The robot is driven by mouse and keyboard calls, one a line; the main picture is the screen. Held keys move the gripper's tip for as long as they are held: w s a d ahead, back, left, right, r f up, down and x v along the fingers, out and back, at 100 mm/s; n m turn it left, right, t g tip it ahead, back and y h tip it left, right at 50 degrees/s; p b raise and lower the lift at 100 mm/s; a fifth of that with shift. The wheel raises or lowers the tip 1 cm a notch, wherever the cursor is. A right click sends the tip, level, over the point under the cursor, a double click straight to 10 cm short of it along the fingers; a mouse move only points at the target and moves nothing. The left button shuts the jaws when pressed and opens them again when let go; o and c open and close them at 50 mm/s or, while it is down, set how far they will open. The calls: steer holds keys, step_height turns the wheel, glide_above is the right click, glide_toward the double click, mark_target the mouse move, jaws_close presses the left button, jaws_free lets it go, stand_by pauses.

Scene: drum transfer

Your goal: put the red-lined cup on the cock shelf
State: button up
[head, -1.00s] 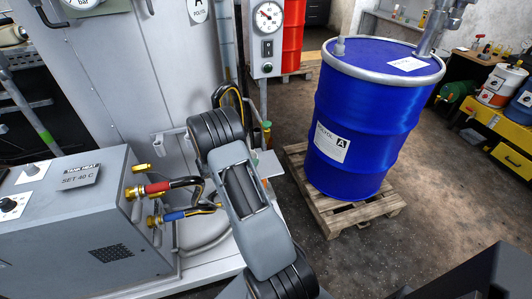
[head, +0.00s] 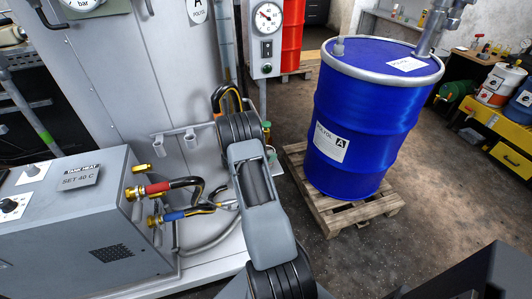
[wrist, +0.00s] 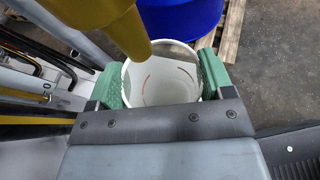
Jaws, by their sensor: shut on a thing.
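In the wrist view my gripper (wrist: 161,80) is shut on a white cup (wrist: 165,92), with a green finger pad on each side of it. The cup's mouth faces the camera. Thin red lines show on its inner wall, and it looks empty. A yellow tapered spout (wrist: 112,20) comes in from the upper left, its narrow end in front of the cup's far rim in the picture; I cannot tell whether they touch. I cannot make out the cock shelf clearly in either view.
A blue drum (head: 362,125) stands on a wooden pallet (head: 335,212) to the right of my arm. A grey heater box (head: 75,225) with red and blue hose fittings is at left. A grey panel (head: 135,65) stands behind. Floor right of the pallet is clear.

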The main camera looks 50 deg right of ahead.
steer(key=shift+f, duration=0.15)
steer(key=o, duration=0.4)
steer(key=shift+f, duration=0.1)
steer(key=o, duration=0.5)
steer(key=shift+r, duration=0.4)
steer(key=v, duration=1.1)
steer(key=s+a+r+m+t+y, duration=0.1)
steer(key=s+a+r+m+y, duration=0.3)
steer(key=a, duration=0.5)
steer(key=s+a+r+m+t+y, duration=0.1)
steer(key=s+a+r+m+y, duration=0.4)
steer(key=a, duration=0.5)
steer(key=s+a+r+m+t+y, duration=0.2)
steer(key=s+a+r+m+y, duration=0.2)
steer(key=s+a+r+m, duration=0.3)
steer(key=a, duration=0.2)
steer(key=shift+a+y, duration=0.3)
steer(key=shift+y, duration=0.1)
